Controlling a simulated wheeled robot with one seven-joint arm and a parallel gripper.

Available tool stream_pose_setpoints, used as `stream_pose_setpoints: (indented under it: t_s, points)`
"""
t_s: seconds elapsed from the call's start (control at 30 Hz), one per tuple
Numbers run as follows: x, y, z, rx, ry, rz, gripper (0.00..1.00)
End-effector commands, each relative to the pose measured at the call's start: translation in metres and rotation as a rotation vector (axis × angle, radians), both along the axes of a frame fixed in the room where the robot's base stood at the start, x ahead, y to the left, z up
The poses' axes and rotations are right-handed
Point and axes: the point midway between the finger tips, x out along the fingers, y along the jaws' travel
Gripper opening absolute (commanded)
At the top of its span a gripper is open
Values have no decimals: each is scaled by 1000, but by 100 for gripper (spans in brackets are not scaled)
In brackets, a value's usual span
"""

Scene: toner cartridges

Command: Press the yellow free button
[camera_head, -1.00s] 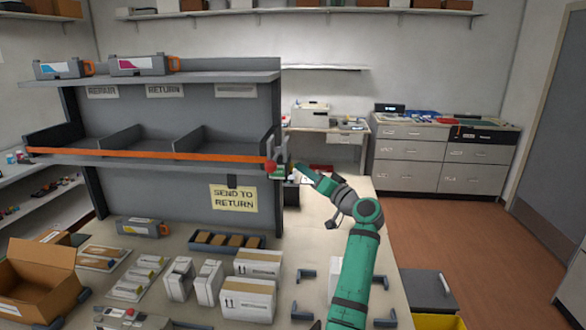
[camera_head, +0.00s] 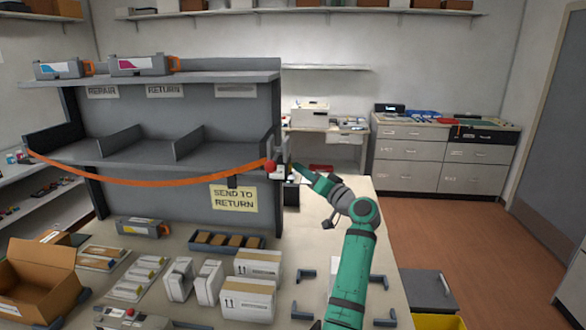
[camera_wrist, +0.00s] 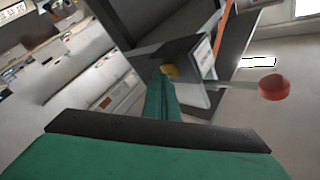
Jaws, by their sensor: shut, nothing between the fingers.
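The yellow button (camera_wrist: 170,71) shows in the wrist view on a dark box fixed at the end of the shelf, with a pale labelled plate (camera_wrist: 204,56) beside it. My gripper (camera_wrist: 162,82) is shut and empty, its tips at or very close to the button; contact cannot be told for sure. In the head view my gripper (camera_head: 298,170) is at the right end of the shelf (camera_head: 180,78). A red ball knob (camera_head: 270,166) is there, and it also shows in the wrist view (camera_wrist: 273,87). The orange strap (camera_head: 150,184) sags across the shelf front.
A yellow "SEND TO RETURN" note (camera_head: 233,198) hangs below the shelf. Toner cartridges (camera_head: 143,64) stand on top. White boxes (camera_head: 248,298), an open carton (camera_head: 38,280) and small brackets cover the table.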

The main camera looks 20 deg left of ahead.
Motion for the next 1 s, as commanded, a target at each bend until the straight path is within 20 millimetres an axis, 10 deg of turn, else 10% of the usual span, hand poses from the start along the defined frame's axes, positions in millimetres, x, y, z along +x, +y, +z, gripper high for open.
stream_pose_setpoints:
  t_s: [1.0]
  points:
    - [4,-16,1,0,0,1,0]
